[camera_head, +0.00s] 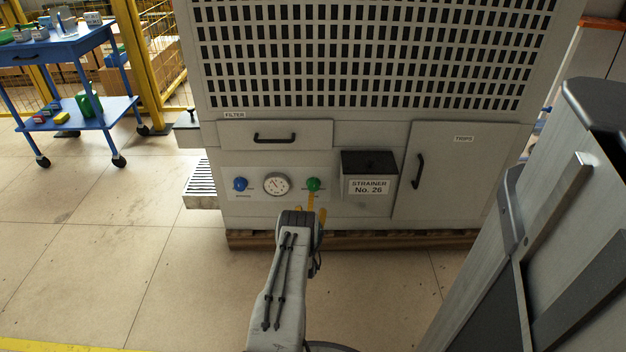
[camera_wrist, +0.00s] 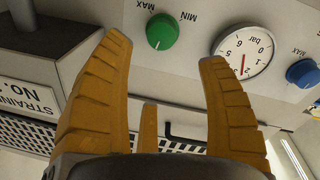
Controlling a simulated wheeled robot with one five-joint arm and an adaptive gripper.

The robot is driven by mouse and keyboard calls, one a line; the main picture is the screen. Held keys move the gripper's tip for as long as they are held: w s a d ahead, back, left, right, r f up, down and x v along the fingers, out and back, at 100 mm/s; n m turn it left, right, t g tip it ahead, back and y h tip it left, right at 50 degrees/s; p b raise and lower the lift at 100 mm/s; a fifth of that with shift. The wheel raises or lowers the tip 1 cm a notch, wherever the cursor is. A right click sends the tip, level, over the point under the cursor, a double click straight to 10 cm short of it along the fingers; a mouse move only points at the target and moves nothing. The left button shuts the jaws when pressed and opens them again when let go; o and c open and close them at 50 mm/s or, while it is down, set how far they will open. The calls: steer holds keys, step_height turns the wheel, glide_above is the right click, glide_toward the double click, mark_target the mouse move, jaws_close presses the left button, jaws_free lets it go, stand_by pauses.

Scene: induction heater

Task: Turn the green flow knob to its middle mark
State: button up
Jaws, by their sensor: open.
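The green flow knob (camera_head: 313,184) is on the lower front panel of the grey machine, right of a round gauge. In the wrist view, which is upside down, the green knob (camera_wrist: 162,31) sits at the top with MAX to its left and MIN to its right. A pale mark shows on its lower edge, between the labels' sides. My gripper (camera_head: 316,207) has yellow-orange fingers and is just in front of the panel, below the knob. In the wrist view my gripper (camera_wrist: 166,50) is open and empty; its fingers appear apart from the knob.
A white gauge (camera_head: 277,184) and a blue knob (camera_head: 240,184) lie left of the green knob. A dark strainer box (camera_head: 369,175) juts out to the right. A drawer handle (camera_head: 274,138) is above. A blue cart (camera_head: 75,115) stands far left. The floor in front is clear.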

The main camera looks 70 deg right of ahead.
mark_target(314, 188)
steer(key=d+m+b, duration=0.2)
steer(key=w+d+m+b, duration=0.1)
steer(key=d+m+b, duration=0.1)
steer(key=m, duration=0.1)
steer(key=d+f+m+b, duration=0.1)
steer(key=d+m, duration=0.1)
steer(key=m, duration=0.1)
steer(key=shift+w+d+y+b, duration=0.3)
steer(key=shift+w+d+b, duration=0.05)
steer(key=shift+d+b, duration=0.05)
steer(key=shift+r+b+x, duration=0.15)
steer(key=shift+b+x, duration=0.45)
steer(key=shift+x, duration=0.2)
steer(key=shift+r+b+x, duration=0.15)
steer(key=shift+b+x, duration=0.45)
steer(key=shift+x, duration=0.25)
steer(key=shift+c, duration=0.2)
